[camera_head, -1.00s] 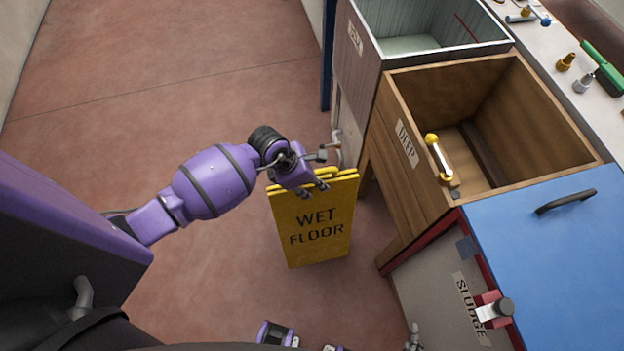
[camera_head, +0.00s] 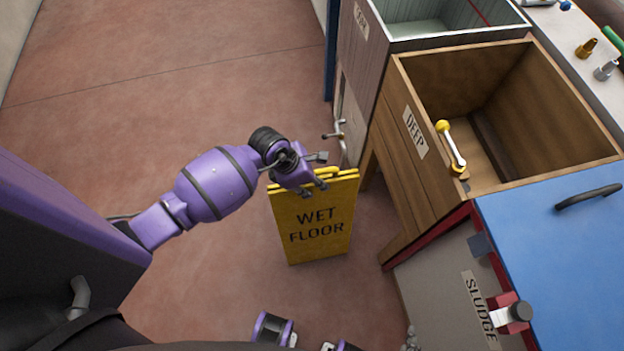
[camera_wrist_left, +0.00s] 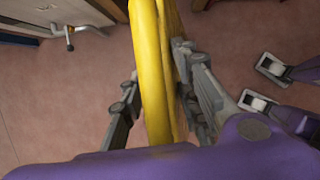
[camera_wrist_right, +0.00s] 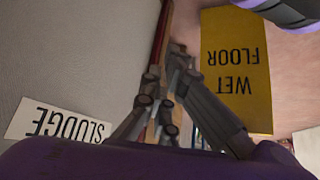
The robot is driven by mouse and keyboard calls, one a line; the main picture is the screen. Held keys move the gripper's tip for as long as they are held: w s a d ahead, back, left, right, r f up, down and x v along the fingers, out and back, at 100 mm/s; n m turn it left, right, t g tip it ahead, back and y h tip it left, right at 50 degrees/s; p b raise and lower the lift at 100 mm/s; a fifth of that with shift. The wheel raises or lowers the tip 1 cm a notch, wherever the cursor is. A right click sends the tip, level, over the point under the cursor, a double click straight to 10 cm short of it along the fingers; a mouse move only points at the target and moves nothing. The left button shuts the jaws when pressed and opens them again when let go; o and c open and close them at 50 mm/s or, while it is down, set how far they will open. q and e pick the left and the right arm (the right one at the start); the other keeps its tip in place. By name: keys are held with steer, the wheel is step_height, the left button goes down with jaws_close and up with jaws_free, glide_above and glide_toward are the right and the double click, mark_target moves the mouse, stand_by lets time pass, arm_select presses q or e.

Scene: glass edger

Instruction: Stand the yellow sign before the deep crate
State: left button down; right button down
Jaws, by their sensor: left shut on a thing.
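The yellow sign (camera_head: 316,228), marked WET FLOOR, is upright in the head view, its two panels close together. My left gripper (camera_head: 316,187) is shut on its top edge; in the left wrist view its fingers lie either side of the yellow edge (camera_wrist_left: 150,75). I cannot tell if the sign's foot touches the floor. The wooden deep crate (camera_head: 407,170), labelled DEEP, stands to the right of the sign, with a gap between. My right gripper (camera_wrist_right: 177,65) looks shut and empty beside the sludge front; only its grey tip shows at the head view's bottom edge.
The blue-lidded sludge bin (camera_head: 560,235) stands nearer me, beside the deep crate. A grey bin (camera_head: 362,75) with a tap (camera_head: 338,130) stands beyond it. Loose fittings (camera_head: 588,48) lie on the counter at far right. The red floor to the left is clear.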

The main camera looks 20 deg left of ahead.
arm_select(q)
steer(key=shift+w+r, duration=0.1)
steer(key=shift+f+b, duration=0.3)
steer(key=shift+f, duration=0.15)
steer(key=c, duration=1.3)
jaws_free()
steer(key=shift+o, duration=0.2)
steer(key=shift+f, duration=0.1)
steer(key=v, duration=1.2)
